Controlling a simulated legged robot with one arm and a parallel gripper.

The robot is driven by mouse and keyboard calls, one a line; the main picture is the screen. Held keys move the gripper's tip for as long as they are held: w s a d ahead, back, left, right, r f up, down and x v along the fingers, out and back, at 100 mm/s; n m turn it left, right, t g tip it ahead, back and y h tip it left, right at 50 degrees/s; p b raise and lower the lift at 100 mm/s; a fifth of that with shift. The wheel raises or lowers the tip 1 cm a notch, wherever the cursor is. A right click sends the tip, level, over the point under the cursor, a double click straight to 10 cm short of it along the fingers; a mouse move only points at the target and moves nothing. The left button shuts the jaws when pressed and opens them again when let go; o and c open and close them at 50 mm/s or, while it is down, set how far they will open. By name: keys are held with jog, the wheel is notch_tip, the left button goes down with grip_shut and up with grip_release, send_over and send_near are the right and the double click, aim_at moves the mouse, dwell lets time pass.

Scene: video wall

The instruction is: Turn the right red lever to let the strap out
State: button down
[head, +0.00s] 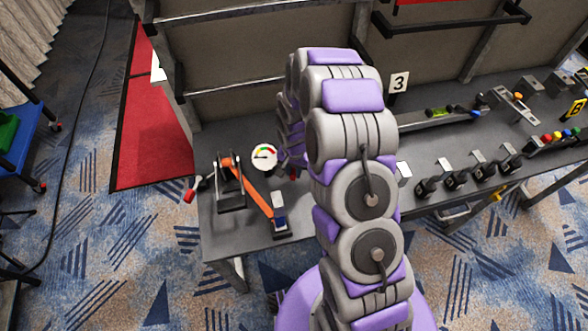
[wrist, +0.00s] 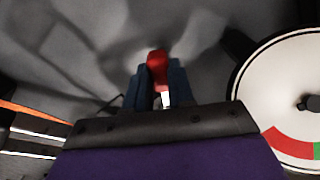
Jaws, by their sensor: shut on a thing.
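The right red lever (wrist: 157,65) shows as a red knob on a pale stem in the wrist view. My gripper (wrist: 159,82) is shut on it, one dark finger on each side. In the head view only a small red bit of the lever (head: 293,174) shows beside my arm, and my gripper is hidden. The orange strap (head: 257,194) runs from a dark frame (head: 231,190) down to a block (head: 279,222) on the bench. A second red lever (head: 190,192) sticks out at the frame's left.
A round gauge (head: 264,156) stands close to the right lever; it fills the right side of the wrist view (wrist: 285,90). The grey bench (head: 222,232) carries several black-handled clamps (head: 455,178) to the right of my arm. A number 3 sign (head: 398,83) stands behind.

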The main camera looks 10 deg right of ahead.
jog(key=shift+d+r, duration=0.1)
jog(key=shift+s+d+r+n+p, duration=0.15)
jog(key=shift+d+n+p, duration=0.3)
jog(key=shift+n+p, duration=0.55)
jog(key=d+n+p, duration=0.2)
jog(key=n, duration=0.1)
jog(key=shift+s, duration=0.3)
jog(key=shift+w+d+f+n+p, duration=0.15)
jog(key=shift+d+n+p, duration=0.6)
jog(key=shift+n, duration=0.55)
jog(key=shift+w+d+f+n+p, duration=0.15)
jog(key=shift+d+n+p, duration=0.6)
jog(key=shift+n, duration=0.55)
jog(key=shift+a+r, duration=0.1)
jog(key=c, duration=1)
grip_release()
jog(key=shift+o, duration=0.2)
